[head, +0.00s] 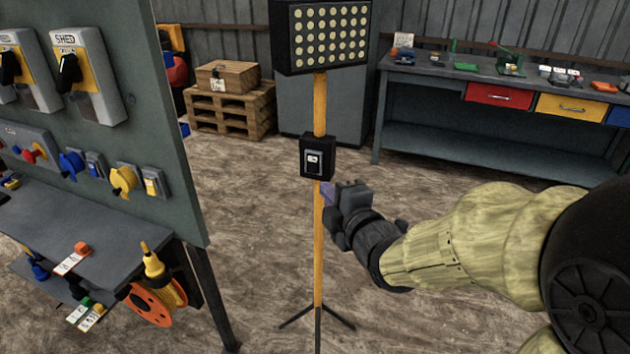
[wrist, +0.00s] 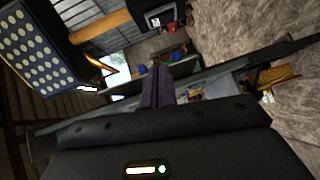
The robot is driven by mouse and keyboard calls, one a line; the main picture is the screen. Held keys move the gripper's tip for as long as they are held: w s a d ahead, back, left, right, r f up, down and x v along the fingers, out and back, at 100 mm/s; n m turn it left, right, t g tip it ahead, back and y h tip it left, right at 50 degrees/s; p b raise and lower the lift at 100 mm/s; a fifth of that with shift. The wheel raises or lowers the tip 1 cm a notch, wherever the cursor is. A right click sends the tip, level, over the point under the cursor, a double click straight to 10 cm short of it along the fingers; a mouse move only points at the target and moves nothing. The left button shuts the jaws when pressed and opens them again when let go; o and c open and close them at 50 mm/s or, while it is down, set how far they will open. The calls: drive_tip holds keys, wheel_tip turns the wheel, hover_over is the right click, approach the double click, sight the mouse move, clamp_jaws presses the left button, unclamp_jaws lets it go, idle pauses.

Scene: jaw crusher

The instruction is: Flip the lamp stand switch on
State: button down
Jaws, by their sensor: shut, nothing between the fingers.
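The lamp stand (head: 319,105) is a yellow pole on dark tripod feet with a black lamp head of several round lights (head: 325,35) on top. Its switch (head: 314,162) is a small rocker in a black box on the pole. My gripper (head: 327,193) is shut and empty, just below and right of the switch box, close to the pole. In the wrist view the purple-grey fingers of my gripper (wrist: 158,70) point past the pole (wrist: 102,24). The switch (wrist: 156,22) shows at the top there, apart from the fingertips. The rocker's position is too small to tell.
A grey panel (head: 150,180) with isolators and sockets stands at the left, with a shelf (head: 60,215) below. A workbench (head: 480,72) with coloured drawers stands at the back right. A wooden crate (head: 226,76) sits on pallets behind. The floor around the stand is clear.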

drive_tip(key=shift+w+r+p, duration=0.15)
drive_tip(key=shift+p, duration=0.45)
drive_tip(key=p, duration=0.8)
approach(308, 157)
drive_tip(key=w+a, duration=0.2)
drive_tip(key=a, duration=0.2)
drive_tip(key=shift+w+d+f+p, duration=0.2)
drive_tip(key=shift+w+d, duration=0.1)
drive_tip(key=shift+w, duration=0.3)
drive_tip(key=shift+w+d+f+p, duration=0.1)
drive_tip(key=shift+w+d+p, duration=0.15)
drive_tip(key=shift+w, duration=0.3)
drive_tip(key=shift+w+d+f, duration=0.1)
drive_tip(key=shift+w+d, duration=0.1)
drive_tip(key=shift+w, duration=0.3)
